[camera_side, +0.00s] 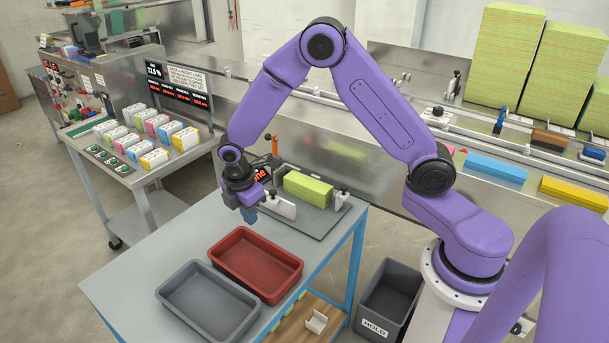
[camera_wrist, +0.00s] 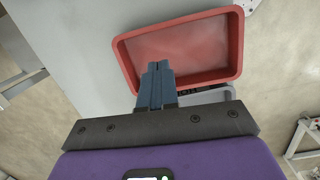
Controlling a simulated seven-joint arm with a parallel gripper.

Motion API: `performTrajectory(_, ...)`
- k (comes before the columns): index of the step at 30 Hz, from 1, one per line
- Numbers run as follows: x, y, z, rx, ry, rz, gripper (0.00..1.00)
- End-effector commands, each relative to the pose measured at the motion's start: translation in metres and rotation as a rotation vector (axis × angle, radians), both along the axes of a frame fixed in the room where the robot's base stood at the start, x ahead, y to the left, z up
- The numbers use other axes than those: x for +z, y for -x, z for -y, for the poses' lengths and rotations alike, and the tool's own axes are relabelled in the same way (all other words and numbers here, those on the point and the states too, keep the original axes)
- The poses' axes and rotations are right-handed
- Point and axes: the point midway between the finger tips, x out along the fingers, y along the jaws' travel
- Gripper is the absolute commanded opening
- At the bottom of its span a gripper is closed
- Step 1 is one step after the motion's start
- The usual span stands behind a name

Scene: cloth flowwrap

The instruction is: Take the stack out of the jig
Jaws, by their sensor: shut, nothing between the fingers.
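The stack (camera_side: 308,189) is a block of yellow-green cloths with pale layers. It sits in the jig (camera_side: 325,222), a grey plate with upright metal guides, at the back of the grey table in the side view. My gripper (camera_side: 250,214) is to the left of the jig, above the table, pointing down. Its blue fingers are together and empty. In the wrist view my gripper (camera_wrist: 154,70) shows its closed fingers over the edge of the red tray. The stack and the jig are not in the wrist view.
An empty red tray (camera_side: 272,288) and an empty grey tray (camera_side: 240,325) lie at the table's front. A grey HOLD bin (camera_side: 383,326) stands on the floor to the right. A conveyor with coloured packs (camera_side: 495,170) runs behind. Bare table (camera_side: 150,262) lies to the left.

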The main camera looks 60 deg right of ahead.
Motion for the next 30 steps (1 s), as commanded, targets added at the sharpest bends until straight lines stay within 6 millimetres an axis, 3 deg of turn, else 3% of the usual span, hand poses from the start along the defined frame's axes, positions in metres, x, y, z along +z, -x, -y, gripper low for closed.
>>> performTrajectory(3, -0.032, -0.024, 0.017, 0.042, 0.017, -0.025, 0.00)
performTrajectory(9, -0.059, -0.042, 0.035, 0.086, 0.025, -0.042, 0.00)
performTrajectory(17, -0.061, -0.044, 0.056, 0.090, 0.025, -0.043, 0.00)
performTrajectory(30, -0.061, -0.043, 0.138, 0.087, 0.025, -0.043, 0.00)
